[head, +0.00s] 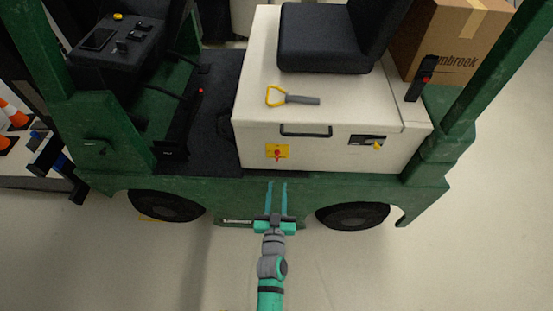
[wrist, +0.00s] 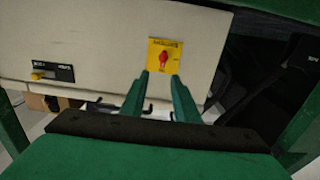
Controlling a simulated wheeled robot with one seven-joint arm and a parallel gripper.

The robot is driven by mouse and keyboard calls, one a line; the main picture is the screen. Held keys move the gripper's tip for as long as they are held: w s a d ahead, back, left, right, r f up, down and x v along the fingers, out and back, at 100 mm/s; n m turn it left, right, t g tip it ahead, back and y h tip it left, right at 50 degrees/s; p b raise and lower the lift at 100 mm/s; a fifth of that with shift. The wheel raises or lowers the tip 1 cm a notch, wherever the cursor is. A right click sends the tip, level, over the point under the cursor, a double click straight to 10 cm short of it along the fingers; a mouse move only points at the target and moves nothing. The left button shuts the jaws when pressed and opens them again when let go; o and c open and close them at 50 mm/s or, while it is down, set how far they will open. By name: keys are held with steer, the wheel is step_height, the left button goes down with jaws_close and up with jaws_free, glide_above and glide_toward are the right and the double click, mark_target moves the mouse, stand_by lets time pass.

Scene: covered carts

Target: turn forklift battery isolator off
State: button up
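The battery isolator is a red rotary knob (head: 277,154) on a yellow plate (head: 285,149), on the side of the cream battery cover (head: 330,112) of the green forklift. In the wrist view the red knob (wrist: 164,58) sits on its yellow plate (wrist: 154,44), just beyond the fingertips. My gripper (head: 277,184) is open and empty, with its two teal fingers apart and pointing at the forklift's side, below the knob in the head view. In the wrist view my gripper (wrist: 160,77) shows a gap between its fingertips; neither finger seems to touch the knob.
A black handle (head: 306,131) and a dark panel with a yellow part (head: 367,141) are on the cover's side. A yellow-handled tool (head: 292,98) lies on top near the seat (head: 325,40). A cardboard box (head: 450,40) stands behind. Green posts flank the cover; floor in front is clear.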

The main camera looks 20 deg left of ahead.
mark_target(277, 157)
steer(key=x, duration=1.3)
steer(key=shift+a+r, duration=0.35)
steer(key=shift+a, duration=0.1)
steer(key=shift+d, duration=0.1)
jaws_close()
